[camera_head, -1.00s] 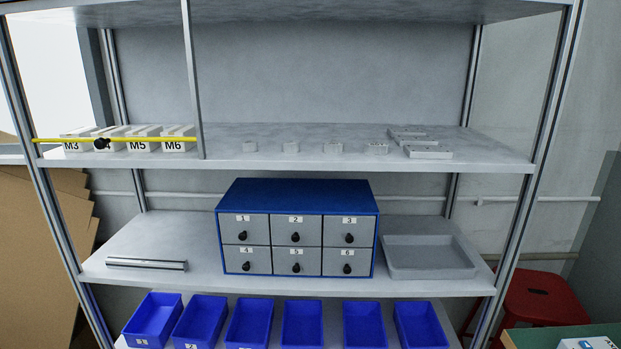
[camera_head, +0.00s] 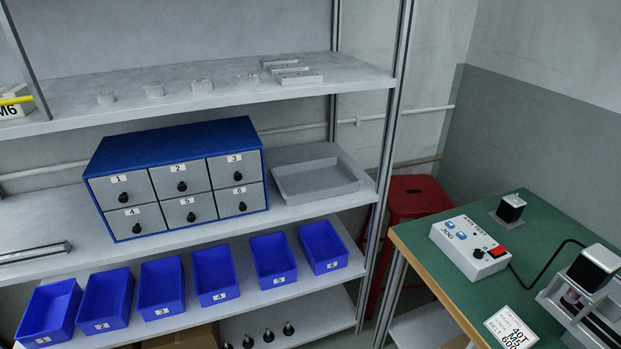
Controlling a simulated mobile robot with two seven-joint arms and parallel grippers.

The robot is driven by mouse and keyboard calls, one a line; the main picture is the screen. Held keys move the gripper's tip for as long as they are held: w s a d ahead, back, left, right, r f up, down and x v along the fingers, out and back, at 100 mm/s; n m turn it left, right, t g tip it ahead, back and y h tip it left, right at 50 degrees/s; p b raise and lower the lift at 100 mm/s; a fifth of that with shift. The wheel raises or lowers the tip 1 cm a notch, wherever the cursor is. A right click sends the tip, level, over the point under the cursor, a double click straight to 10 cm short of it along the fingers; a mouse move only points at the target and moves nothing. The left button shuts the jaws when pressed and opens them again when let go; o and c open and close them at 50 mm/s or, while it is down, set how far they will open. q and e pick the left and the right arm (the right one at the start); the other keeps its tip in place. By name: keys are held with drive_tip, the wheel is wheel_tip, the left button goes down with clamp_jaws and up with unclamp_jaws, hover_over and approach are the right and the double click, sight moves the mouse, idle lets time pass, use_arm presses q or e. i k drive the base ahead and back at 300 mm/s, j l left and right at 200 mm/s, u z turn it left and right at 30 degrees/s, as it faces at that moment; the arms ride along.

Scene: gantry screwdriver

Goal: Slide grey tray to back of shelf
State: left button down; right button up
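The grey tray (camera_head: 318,188) is shallow and rectangular. It sits on the middle shelf, right of the blue drawer cabinet, with its front edge close to the front of the shelf (camera_head: 302,211). It looks empty. Neither of my grippers shows in the head view.
The blue cabinet (camera_head: 180,140) with numbered drawers stands left of the tray. Blue bins (camera_head: 217,272) line the shelf below. A shelf post (camera_head: 388,150) stands at the right. A green-topped table (camera_head: 440,236) with a control box (camera_head: 470,247) and a red stool (camera_head: 408,200) are further right.

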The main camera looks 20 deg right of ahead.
sight(308, 181)
drive_tip(key=k+z, duration=0.1)
drive_tip(key=z, duration=0.6)
